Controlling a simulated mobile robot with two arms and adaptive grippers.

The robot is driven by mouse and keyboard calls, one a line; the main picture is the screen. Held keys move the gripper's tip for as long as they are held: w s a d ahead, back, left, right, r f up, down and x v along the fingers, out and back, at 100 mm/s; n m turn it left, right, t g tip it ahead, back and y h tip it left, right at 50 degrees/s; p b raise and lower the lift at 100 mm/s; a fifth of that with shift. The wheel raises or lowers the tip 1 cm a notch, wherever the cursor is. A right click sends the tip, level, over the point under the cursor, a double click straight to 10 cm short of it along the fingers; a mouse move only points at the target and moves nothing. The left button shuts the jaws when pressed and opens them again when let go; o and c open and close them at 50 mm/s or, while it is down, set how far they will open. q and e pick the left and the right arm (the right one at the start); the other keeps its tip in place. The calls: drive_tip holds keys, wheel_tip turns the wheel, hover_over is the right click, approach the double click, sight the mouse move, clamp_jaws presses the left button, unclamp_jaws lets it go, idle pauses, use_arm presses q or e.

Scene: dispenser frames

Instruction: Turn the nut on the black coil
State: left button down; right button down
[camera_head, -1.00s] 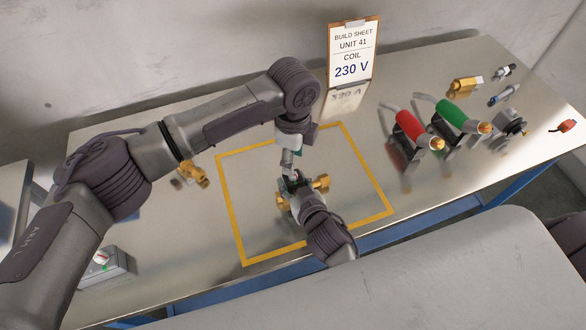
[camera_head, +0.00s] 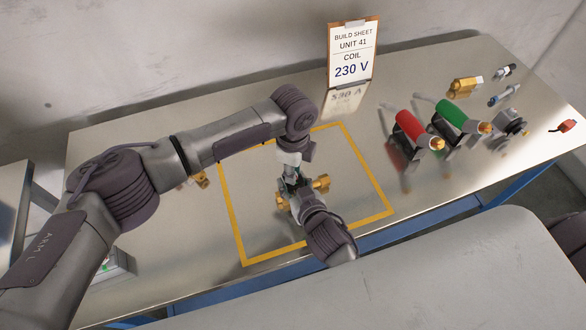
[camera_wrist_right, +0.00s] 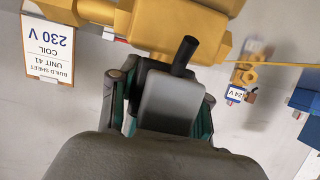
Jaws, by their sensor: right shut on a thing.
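The brass valve (camera_head: 321,183) lies inside the yellow taped square, its far and near ends showing. It fills the top of the right wrist view (camera_wrist_right: 180,30). My left gripper (camera_head: 289,178) points down from above, right over the coil and close to my right gripper. Its fingertips are too small and covered to tell their opening. The nut is hidden.
A build sheet (camera_head: 353,55) reading coil 230 V stands at the back. A brass fitting (camera_head: 201,179) is partly behind my left arm. The yellow square (camera_head: 378,190) has free room around the valve.

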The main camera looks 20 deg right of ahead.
use_arm(q)
drive_tip(key=shift+n, duration=0.3)
drive_tip(key=n, duration=1)
drive_tip(key=shift+r, duration=0.1)
drive_tip(key=shift+w, duration=0.1)
idle(0.5)
drive_tip(key=c, duration=1)
unclamp_jaws()
wheel_tip(320, 180, up, 12)
